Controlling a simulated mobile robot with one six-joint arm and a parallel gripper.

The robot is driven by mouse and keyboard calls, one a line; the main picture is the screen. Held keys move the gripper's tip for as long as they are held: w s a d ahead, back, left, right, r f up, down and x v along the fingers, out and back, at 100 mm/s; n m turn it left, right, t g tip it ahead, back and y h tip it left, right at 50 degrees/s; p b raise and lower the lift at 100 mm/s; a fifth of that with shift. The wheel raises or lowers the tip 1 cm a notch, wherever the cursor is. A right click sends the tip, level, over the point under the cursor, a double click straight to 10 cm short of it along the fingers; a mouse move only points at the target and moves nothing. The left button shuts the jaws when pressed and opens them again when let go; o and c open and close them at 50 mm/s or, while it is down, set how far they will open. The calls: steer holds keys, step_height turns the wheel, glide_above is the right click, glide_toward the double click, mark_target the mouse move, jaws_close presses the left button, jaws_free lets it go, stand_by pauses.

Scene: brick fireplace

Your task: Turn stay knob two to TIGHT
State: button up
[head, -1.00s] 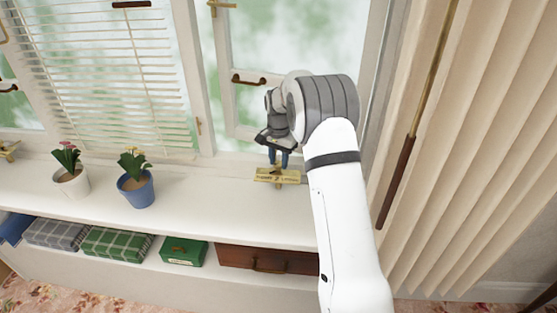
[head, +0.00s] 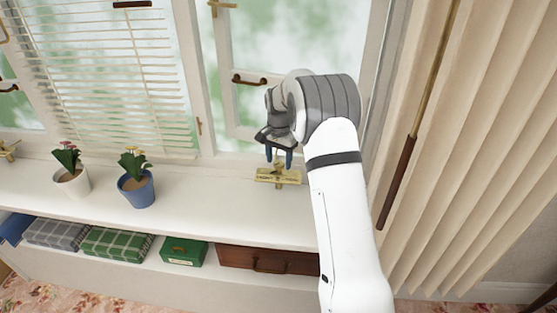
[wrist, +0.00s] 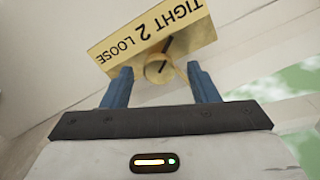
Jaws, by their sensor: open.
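Stay knob two is a small round brass knob (wrist: 156,71) at the edge of a brass plate (wrist: 125,42) lettered TIGHT 2 LOOSE. In the wrist view, TIGHT is at the upper right and LOOSE at the left. Dark marks show on the knob and on the plate beside it; I cannot tell the exact setting. My gripper (wrist: 160,86) is open, with one blue finger on each side of the knob and a gap to it. In the head view, my gripper (head: 279,157) is just above the plate (head: 266,176) on the white sill.
A blue pot (head: 137,193) and a white pot (head: 73,187) with flowers stand left on the sill (head: 210,205). A pleated curtain (head: 470,150) hangs at right.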

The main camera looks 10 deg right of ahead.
mark_target(279, 164)
step_height(279, 164, up, 7)
steer(key=shift+r, duration=0.15)
stand_by(0.4)
steer(key=s+r+n, duration=0.1)
steer(key=s+r, duration=0.2)
steer(key=s, duration=0.4)
steer(key=s+r+n+t, duration=0.1)
steer(key=s+r+n, duration=0.15)
steer(key=s, duration=0.35)
steer(key=s+r+n, duration=0.1)
steer(key=s+r, duration=0.2)
steer(key=s, duration=0.4)
steer(key=s+f+n+t, duration=0.1)
steer(key=s+f+n, duration=0.2)
steer(key=s, duration=1.5)
steer(key=shift+s+f+n+t, duration=0.2)
steer(key=shift+s+n+t, duration=0.05)
steer(key=shift+n+t, duration=0.2)
steer(key=shift+a, duration=0.1)
